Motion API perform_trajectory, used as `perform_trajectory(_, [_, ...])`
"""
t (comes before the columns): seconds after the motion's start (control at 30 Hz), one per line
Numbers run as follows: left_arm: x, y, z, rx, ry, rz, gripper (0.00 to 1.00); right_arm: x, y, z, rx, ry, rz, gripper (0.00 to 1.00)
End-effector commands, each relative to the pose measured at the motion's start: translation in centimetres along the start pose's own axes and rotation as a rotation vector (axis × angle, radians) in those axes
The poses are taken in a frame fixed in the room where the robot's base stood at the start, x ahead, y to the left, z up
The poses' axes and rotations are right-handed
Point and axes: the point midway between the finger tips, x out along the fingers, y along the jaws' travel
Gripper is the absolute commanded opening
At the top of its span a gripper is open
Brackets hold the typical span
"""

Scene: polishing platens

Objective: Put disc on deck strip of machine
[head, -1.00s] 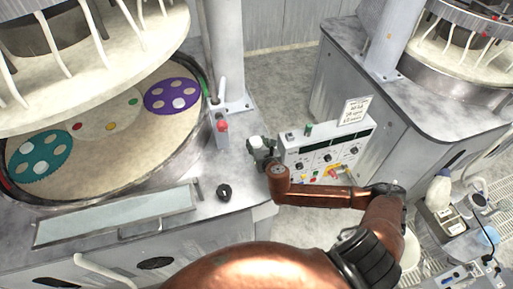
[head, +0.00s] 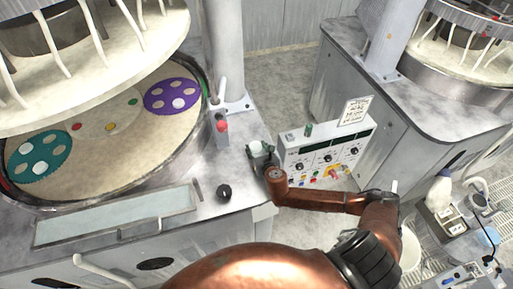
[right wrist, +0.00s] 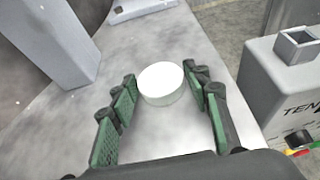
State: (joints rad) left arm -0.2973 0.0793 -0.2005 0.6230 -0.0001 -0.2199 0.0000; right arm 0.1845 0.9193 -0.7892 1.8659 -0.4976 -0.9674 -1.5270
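A small white round disc (right wrist: 161,84) lies flat on the grey deck strip (right wrist: 165,130) of the machine, near its right edge, in the right wrist view. My right gripper (right wrist: 160,80) is open, with its green-padded fingers on either side of the disc and small gaps beside it. In the head view the right gripper (head: 260,154) is over the deck corner, and the disc is small and pale between its fingers. My left gripper is not in view.
A control box (head: 327,155) with knobs and buttons stands right of the gripper. A red-capped switch (head: 222,127) and a black knob (head: 224,192) are on the deck. The round platen (head: 110,150) with teal and purple carriers is left. A second machine (head: 430,100) stands right.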

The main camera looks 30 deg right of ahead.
Motion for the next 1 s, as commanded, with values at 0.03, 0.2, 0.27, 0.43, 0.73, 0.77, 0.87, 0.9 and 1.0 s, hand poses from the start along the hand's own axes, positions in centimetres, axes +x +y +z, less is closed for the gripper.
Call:
perform_trajectory(0.03, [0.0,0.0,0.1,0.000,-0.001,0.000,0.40,0.0,0.0,0.0,0.000,0.000,0.000,0.49])
perform_trajectory(0.2, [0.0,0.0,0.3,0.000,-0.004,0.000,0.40,0.0,0.0,0.0,0.000,0.000,0.000,0.57])
perform_trajectory(0.27, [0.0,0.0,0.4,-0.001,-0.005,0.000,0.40,0.0,0.0,0.0,0.000,0.000,0.000,0.57])
perform_trajectory(0.43, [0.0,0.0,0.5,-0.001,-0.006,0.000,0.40,-0.1,0.0,0.1,0.000,0.000,0.000,0.57])
perform_trajectory(0.73, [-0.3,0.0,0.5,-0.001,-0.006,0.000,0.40,-4.1,0.0,0.2,0.000,0.002,0.002,0.57])
perform_trajectory(0.77, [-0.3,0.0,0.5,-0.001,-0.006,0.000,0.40,-4.8,0.0,0.2,0.001,0.002,0.002,0.57])
perform_trajectory(0.87, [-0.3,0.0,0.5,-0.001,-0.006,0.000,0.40,-7.0,0.0,0.2,0.000,0.002,0.002,0.57])
perform_trajectory(0.9, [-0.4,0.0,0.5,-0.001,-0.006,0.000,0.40,-7.8,0.0,0.2,0.000,0.001,0.002,0.57])
perform_trajectory(1.0, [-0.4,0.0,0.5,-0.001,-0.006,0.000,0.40,-9.6,0.0,0.2,0.001,0.002,0.001,0.57])
